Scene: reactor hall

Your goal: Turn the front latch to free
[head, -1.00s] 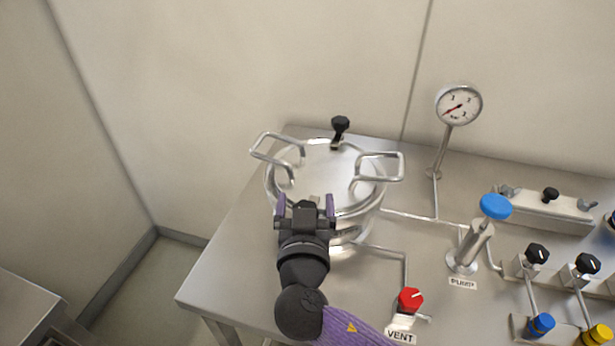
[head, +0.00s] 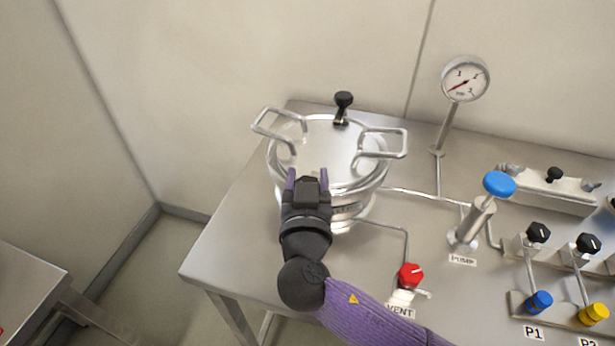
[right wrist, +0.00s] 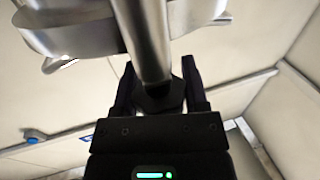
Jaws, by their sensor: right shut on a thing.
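The steel vessel (head: 368,178) stands on the bench with its round lid (head: 325,150) on. My right gripper (head: 307,176) is at the vessel's front rim, its purple fingers pointing towards the lid. In the right wrist view my right gripper (right wrist: 160,88) is shut on the dark knob of the front latch (right wrist: 158,98), below a thick metal stem. The head view hides the front latch behind the gripper, so its angle there cannot be told. A back latch with a black knob (head: 343,100) stands up at the rear rim. My left gripper is not in view.
Two lid handles (head: 383,143) rise left and right of the lid. A red VENT knob (head: 410,275), a blue-topped pump (head: 498,185) and a gauge (head: 465,79) stand to the right. Bare bench (head: 235,235) lies to the left.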

